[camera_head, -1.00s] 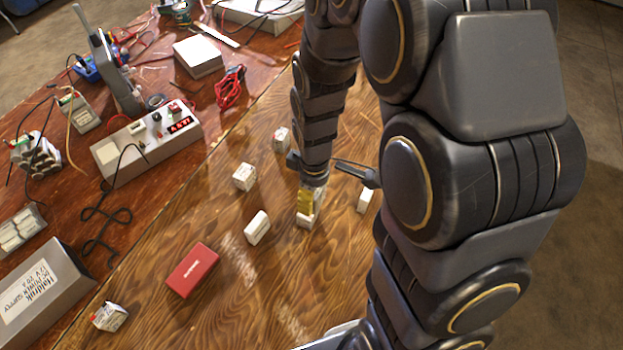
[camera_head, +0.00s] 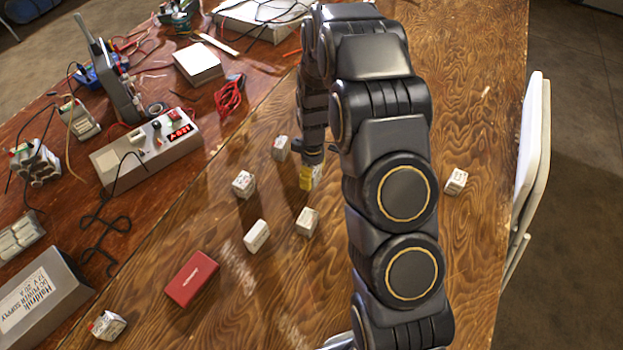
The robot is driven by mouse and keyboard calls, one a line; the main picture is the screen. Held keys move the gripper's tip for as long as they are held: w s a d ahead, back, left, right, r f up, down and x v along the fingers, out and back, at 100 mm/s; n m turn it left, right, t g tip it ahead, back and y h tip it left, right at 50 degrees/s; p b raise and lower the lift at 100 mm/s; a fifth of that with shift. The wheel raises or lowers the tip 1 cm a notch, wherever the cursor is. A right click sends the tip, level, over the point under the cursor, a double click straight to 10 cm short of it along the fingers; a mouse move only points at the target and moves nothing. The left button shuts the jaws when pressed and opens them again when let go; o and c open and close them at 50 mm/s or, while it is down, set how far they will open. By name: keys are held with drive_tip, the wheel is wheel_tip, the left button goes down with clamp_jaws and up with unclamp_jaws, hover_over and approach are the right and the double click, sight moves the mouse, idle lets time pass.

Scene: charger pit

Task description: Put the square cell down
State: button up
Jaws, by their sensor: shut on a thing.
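Other white cells stand to the left (camera_head: 243,184), behind left (camera_head: 280,147) and in front left (camera_head: 257,235). One more (camera_head: 456,181) is far right, beyond my arm.
A red box (camera_head: 192,279) lies front left, with another cell (camera_head: 106,325) near it. A grey charger unit (camera_head: 147,148) with a red display and a power supply (camera_head: 42,300) stand on the left. Bare wood lies between the cells. My arm hides the board right of the gripper.

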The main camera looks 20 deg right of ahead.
drive_tip(key=shift+w+f, duration=0.55)
drive_tip(key=shift+f, duration=0.1)
drive_tip(key=shift+w+f, duration=0.1)
drive_tip(key=shift+f, duration=1.45)
drive_tip(key=shift+f, duration=0.15)
drive_tip(key=o, duration=1.1)
